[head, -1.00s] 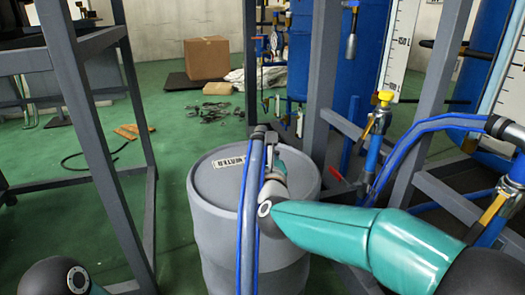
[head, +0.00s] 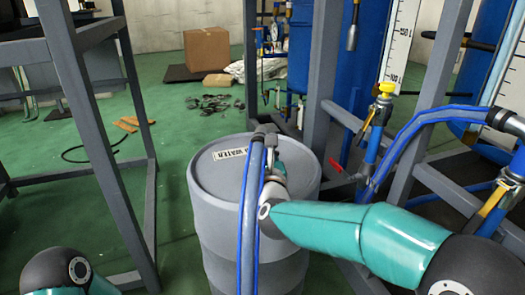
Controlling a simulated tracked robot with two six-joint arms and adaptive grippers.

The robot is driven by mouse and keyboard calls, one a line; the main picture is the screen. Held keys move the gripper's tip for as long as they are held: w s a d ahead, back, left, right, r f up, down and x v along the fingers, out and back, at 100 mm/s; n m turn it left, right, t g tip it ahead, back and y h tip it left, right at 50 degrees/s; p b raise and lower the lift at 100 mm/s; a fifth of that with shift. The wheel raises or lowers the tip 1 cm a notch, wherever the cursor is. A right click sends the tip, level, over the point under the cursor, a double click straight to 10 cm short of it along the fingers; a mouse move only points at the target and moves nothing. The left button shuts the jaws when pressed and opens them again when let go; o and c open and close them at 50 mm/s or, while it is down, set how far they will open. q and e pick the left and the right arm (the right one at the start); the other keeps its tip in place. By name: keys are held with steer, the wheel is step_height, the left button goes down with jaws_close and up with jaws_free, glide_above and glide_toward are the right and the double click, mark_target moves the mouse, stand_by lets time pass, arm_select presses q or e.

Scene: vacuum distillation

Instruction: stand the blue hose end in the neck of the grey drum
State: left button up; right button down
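The grey drum (head: 212,205) stands upright in the middle, with a white label on its lid. The blue hose (head: 246,215) rises from the bottom edge in front of the drum and bends over at its top, above the lid. My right gripper (head: 268,140) is at this upper bend, over the far middle of the lid, largely hidden by the hose and my wrist. Whether its fingers are shut on the hose cannot be made out. The drum's neck and the hose's tip are hidden there. My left gripper is out of view; only part of my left arm shows at lower left.
Grey frame posts (head: 110,160) stand left of the drum, and another frame (head: 318,90) stands behind right. A valve with a yellow cap (head: 387,90) and looped blue hoses (head: 430,120) are at right. A cardboard box (head: 207,53) is at the back. Green floor is open behind left.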

steer(key=shift+f, duration=0.45)
steer(key=c, duration=0.7)
jaws_free()
steer(key=shift+f, duration=0.15)
steer(key=shift+f, duration=0.1)
steer(key=shift+s+f, duration=0.1)
steer(key=shift+f, duration=0.05)
steer(key=s, duration=0.4)
steer(key=s+d, duration=0.1)
steer(key=s, duration=0.6)
steer(key=shift+s+d+r, duration=0.2)
steer(key=shift+s+r, duration=0.15)
steer(key=shift+s, duration=0.05)
